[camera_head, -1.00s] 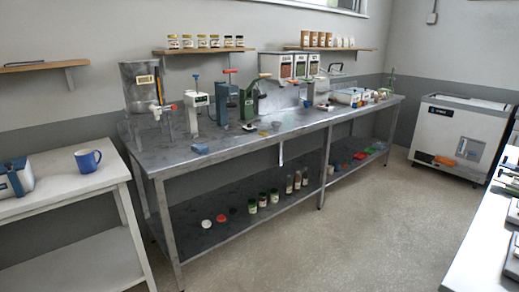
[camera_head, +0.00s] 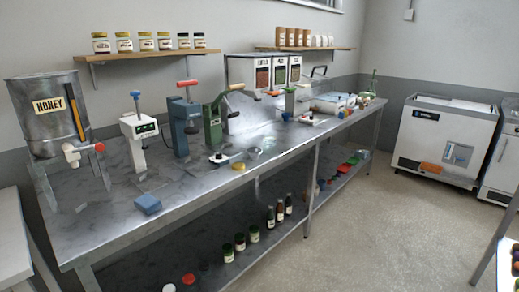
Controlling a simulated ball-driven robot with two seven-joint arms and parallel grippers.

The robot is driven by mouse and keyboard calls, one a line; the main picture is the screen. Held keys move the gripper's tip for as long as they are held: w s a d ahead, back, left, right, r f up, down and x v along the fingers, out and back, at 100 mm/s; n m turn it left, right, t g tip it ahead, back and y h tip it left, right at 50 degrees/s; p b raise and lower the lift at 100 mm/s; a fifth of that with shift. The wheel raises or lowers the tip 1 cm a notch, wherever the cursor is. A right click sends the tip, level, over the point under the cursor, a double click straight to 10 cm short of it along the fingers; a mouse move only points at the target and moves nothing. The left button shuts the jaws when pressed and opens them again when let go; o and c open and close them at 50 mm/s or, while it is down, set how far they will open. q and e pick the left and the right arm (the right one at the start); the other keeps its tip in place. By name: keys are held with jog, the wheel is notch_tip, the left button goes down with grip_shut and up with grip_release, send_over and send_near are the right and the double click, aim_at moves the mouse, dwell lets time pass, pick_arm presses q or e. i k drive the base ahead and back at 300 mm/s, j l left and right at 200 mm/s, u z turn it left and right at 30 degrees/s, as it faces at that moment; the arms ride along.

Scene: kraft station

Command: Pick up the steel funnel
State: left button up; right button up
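A small silvery, bowl-shaped piece (camera_head: 254,153) stands on the steel workbench (camera_head: 185,205), near the middle of its front half. It may be the steel funnel, but it is too small to tell for sure. A small yellow item (camera_head: 238,167) lies just to its left and nearer the front edge. Neither of my grippers shows in the head view, so nothing is seen touching these things.
A honey tank (camera_head: 48,112), a white device (camera_head: 139,140), a blue press (camera_head: 183,125) and a green press (camera_head: 214,122) stand along the bench. A blue block (camera_head: 147,204) lies near the front edge. Open floor (camera_head: 370,225) lies to the right.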

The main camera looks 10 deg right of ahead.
aim_at(254, 154)
jog(key=i+l+z, duration=0.15)
jog(key=i+z, duration=0.15)
jog(key=i, duration=0.3)
jog(key=i+z, duration=0.25)
jog(key=i, duration=0.3)
